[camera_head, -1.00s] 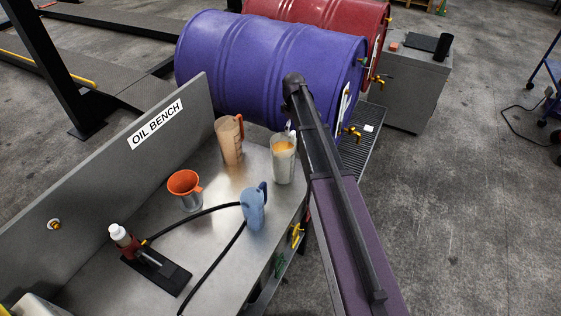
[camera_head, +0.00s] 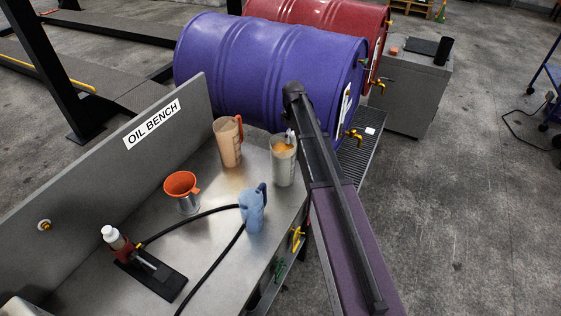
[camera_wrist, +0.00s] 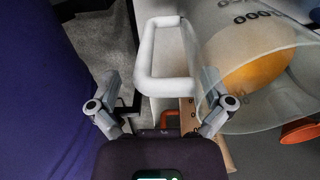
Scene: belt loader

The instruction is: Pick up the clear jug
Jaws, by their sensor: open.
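The clear jug (camera_head: 284,168) stands upright on the bench near its right edge, with something orange showing inside. In the wrist view the clear jug (camera_wrist: 215,75) fills the right side, with graduation marks on its wall. Its white handle (camera_wrist: 144,55) points left. My gripper (camera_wrist: 160,80) is open and empty, its two fingers spread with the handle ahead of and between them. The right finger overlaps the jug wall in the picture; I cannot tell whether it touches.
A tan jug with a red handle (camera_head: 229,146) stands left of the clear jug. A blue jug (camera_head: 253,210), an orange funnel (camera_head: 182,184) and a black hose share the oil bench (camera_head: 215,260). A purple drum (camera_head: 265,70) lies just behind.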

